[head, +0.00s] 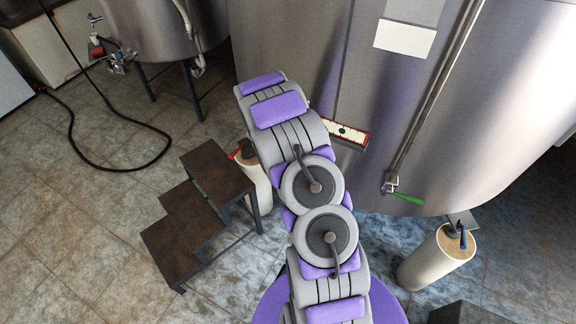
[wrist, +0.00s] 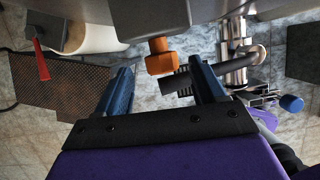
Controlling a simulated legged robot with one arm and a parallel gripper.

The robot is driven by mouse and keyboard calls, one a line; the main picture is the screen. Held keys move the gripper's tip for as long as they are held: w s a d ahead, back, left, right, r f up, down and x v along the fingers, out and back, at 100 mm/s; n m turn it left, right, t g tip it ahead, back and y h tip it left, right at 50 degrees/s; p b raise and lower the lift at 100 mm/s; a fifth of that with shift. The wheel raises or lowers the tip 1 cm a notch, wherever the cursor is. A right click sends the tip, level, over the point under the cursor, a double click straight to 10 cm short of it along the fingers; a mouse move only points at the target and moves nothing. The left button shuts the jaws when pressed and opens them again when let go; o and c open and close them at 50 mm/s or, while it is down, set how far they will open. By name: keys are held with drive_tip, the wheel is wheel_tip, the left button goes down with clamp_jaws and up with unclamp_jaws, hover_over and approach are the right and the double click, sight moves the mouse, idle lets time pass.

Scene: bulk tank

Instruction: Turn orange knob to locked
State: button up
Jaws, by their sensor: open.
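The orange knob (wrist: 162,57) hangs below a grey block on the tank's underside in the wrist view. It shows a rounded upper part and a wider blocky lower part. My gripper (wrist: 161,67) is open, with one blue finger to the left of the knob and one to the right. The knob appears between the fingertips, with gaps on both sides; I see no contact. A black ribbed part lies by the right finger, and I cannot tell if they touch. The knob does not show in the head view. A locked mark is not visible.
The large steel tank (head: 300,45) stands ahead, with a green handle (head: 407,198) at its lower edge. Dark steps (head: 186,212) are at left. A red handle (wrist: 41,60) and a metal pipe fitting (wrist: 236,55) flank the knob. A smaller tank stands back left.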

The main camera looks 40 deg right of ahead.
drive_tip(key=p+v, duration=0.3)
drive_tip(key=v, duration=1.1)
drive_tip(key=shift+a, duration=0.3)
drive_tip(key=shift+s, duration=0.2)
drive_tip(key=shift+t, duration=0.3)
drive_tip(key=b+x, duration=0.1)
drive_tip(key=x, duration=0.5)
drive_tip(key=b+x, duration=0.2)
drive_tip(key=x, duration=0.3)
drive_tip(key=b+x, duration=0.2)
drive_tip(key=x, duration=0.4)
drive_tip(key=shift+s+d+f, duration=0.25)
drive_tip(key=shift+s+f, duration=0.05)
drive_tip(key=c, duration=1)
drive_tip(key=shift+b, duration=0.3)
drive_tip(key=shift+c, duration=0.2)
